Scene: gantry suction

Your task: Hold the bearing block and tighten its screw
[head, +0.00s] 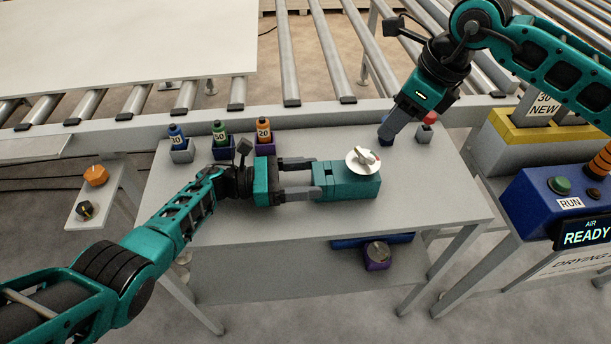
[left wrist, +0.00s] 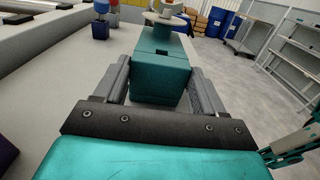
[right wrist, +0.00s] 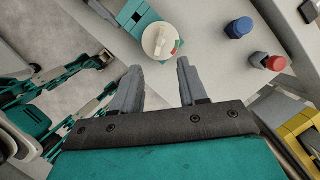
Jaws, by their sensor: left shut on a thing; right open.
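The bearing block (head: 345,187) is a teal block lying on the grey table. A round white knob-like screw head (head: 362,160) with a raised grip and a small red and green mark sits on top of its right end. My left gripper (head: 316,180) is shut on the block's left end; its fingers flank the block in the left wrist view (left wrist: 163,80). My right gripper (head: 390,138) is open at the table's back right, beside a blue-topped holder. In the right wrist view the screw head (right wrist: 160,41) shows beyond the empty fingers (right wrist: 155,85).
Holders with bottles labelled 10 (head: 177,135), 50 (head: 220,132) and 20 (head: 264,131) stand at the back left. A red-topped holder (head: 427,121) stands at the back right. A blue console (head: 560,195) stands right of the table (head: 440,210). The table's front right is clear.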

